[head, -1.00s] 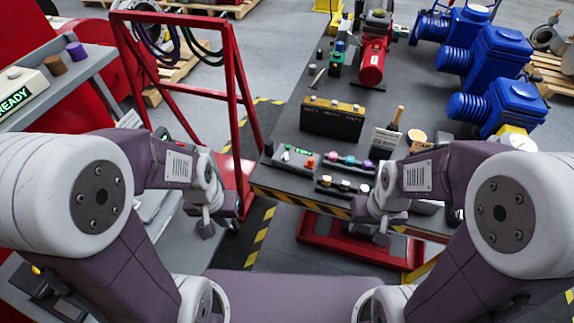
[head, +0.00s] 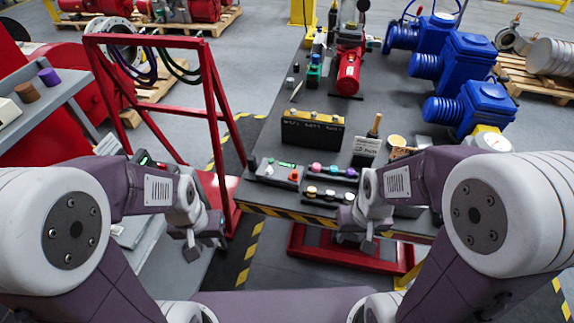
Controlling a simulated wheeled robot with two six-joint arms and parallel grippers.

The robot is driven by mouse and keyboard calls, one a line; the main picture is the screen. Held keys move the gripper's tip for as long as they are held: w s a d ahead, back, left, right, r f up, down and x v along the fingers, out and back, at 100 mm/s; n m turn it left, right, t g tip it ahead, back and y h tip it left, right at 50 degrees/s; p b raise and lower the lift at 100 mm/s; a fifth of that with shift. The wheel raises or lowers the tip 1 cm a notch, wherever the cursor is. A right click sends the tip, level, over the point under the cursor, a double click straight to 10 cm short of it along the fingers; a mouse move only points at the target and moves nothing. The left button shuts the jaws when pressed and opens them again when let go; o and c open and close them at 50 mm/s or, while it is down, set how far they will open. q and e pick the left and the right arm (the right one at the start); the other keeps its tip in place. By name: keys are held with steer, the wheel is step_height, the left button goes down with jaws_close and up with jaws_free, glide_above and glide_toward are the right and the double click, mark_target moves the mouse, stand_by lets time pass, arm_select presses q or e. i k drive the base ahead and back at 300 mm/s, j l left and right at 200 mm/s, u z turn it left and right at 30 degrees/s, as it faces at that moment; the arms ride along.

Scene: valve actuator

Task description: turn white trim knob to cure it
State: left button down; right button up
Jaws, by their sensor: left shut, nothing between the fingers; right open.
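A small dark control box (head: 278,173) with a green-lit display and small knobs stands near the front left edge of the dark table (head: 262,135). A pale, whitish knob shows on it, too small to be sure it is the trim knob. Beside it lie a strip of coloured knobs (head: 333,171) and a strip with pale and yellowish knobs (head: 329,196). My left gripper (head: 192,252) is shut and empty, left of the table's front edge. My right gripper (head: 366,246) is open, low in front of the table edge, apart from all the knobs; its fingers are hard to make out.
A black box with yellow top (head: 312,130) stands behind the knobs. A red frame stand (head: 213,110) with hung cables is left of the table. Blue valve actuators (head: 468,105) are at the right. A grey bench (head: 50,95) is at far left. Striped floor lies between.

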mark_target(269, 171)
steer(key=i+j, duration=0.7)
steer(key=i+u, duration=0.05)
steer(key=i, duration=0.05)
